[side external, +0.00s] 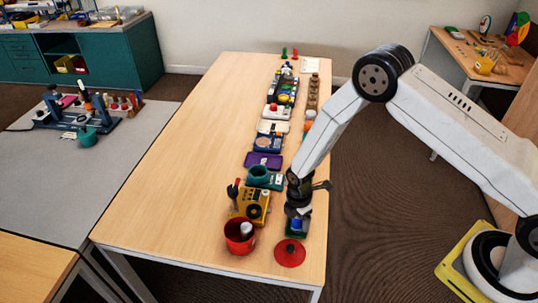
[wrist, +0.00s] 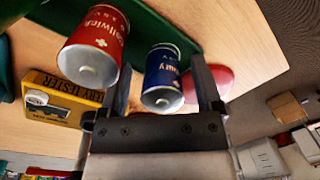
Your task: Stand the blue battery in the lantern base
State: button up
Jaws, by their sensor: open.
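In the side view my gripper (side external: 298,208) is low over the tray (side external: 288,233), with a little blue showing beneath. A red round cup (side external: 232,246), which may be the lantern base, stands to the left with a pale-topped item inside.
A red disc with a knob (side external: 290,257) lies at the table's near end. A yellow tester box (side external: 248,206) stands behind the cup, and it also shows in the wrist view (wrist: 58,88). A row of trays runs back along the table. The table's left half is bare.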

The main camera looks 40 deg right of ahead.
jog(key=shift+r, duration=3.55)
jog(key=shift+d+r+m, duration=0.1)
jog(key=shift+r+m, duration=0.2)
jog(key=shift+r, duration=0.15)
jog(key=s+d+r+m+t, duration=0.1)
jog(key=s+d+r+m, duration=0.3)
jog(key=s+r+m, duration=0.3)
jog(key=s+d+r+m+t, duration=0.2)
jog(key=s+d+r+m, duration=0.2)
jog(key=r+m, duration=0.6)
jog(key=s+r, duration=0.1)
jog(key=s, duration=0.1)
jog(key=shift+s+d+r+m, duration=0.2)
jog(key=shift+s+m, duration=0.1)
jog(key=shift+s, duration=0.1)
jog(key=shift+f, duration=0.1)
jog(key=c, duration=0.3)
jog(key=shift+c, duration=0.2)
